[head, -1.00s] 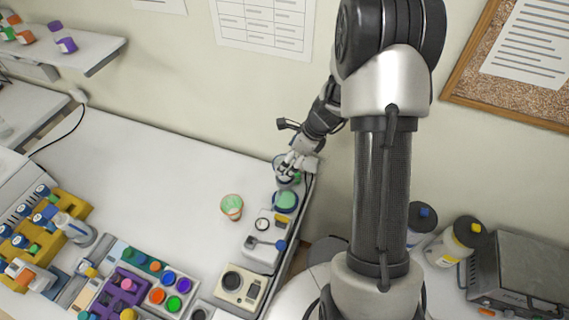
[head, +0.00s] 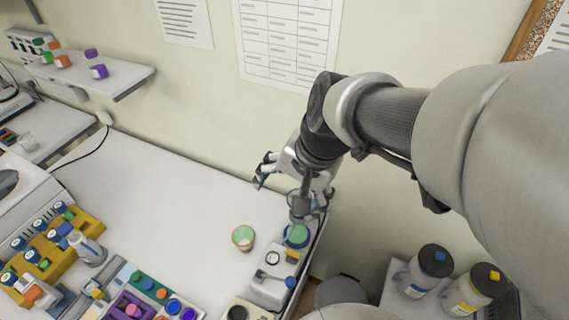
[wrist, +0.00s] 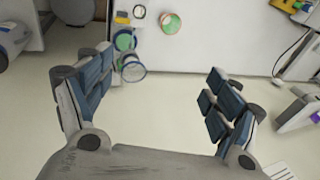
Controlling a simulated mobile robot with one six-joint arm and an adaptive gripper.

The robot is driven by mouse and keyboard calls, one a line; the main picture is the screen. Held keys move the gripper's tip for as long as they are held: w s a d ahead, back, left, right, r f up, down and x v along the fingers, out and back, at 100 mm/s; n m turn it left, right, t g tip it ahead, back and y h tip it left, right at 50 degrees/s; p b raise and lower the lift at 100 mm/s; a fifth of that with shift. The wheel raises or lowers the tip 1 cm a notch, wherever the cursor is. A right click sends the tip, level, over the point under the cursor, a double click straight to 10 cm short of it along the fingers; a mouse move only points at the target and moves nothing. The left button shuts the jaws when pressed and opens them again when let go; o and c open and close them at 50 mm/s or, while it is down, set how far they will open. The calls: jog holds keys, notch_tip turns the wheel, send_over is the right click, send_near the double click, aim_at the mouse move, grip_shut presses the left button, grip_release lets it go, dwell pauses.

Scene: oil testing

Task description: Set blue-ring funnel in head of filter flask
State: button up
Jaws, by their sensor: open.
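A clear funnel-like piece with a blue ring at its top stands at the right end of the bench in the head view (head: 299,204), and it also shows in the wrist view (wrist: 133,71). It looks upright above a grey base. I cannot tell whether that base is the filter flask's head. Just in front is a round vessel with green inside and a blue-teal rim (head: 297,235). My gripper (head: 293,187) is open and empty behind the clear piece.
A red-rimmed cup with green inside (head: 243,239) stands left of the vessel. A small white device (head: 270,287) is in front of it. Racks and coloured caps fill the bench's front left. The wall is close behind my gripper. The bench's back middle is clear.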

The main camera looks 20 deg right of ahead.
jog(key=s+r+n+t+h, duration=0.1)
jog(key=s+r+n, duration=0.2)
jog(key=s+n, duration=0.6)
jog(key=shift+s+a+h, duration=0.15)
jog(key=shift+s+h, duration=0.25)
jog(key=shift+s, duration=0.7)
notch_tip(320, 180, down, 18)
jog(key=b, duration=1.7)
jog(key=shift+r+b, duration=0.15)
jog(key=shift+b, duration=0.25)
jog(key=shift+w, duration=0.1)
jog(key=shift+c, duration=0.3)
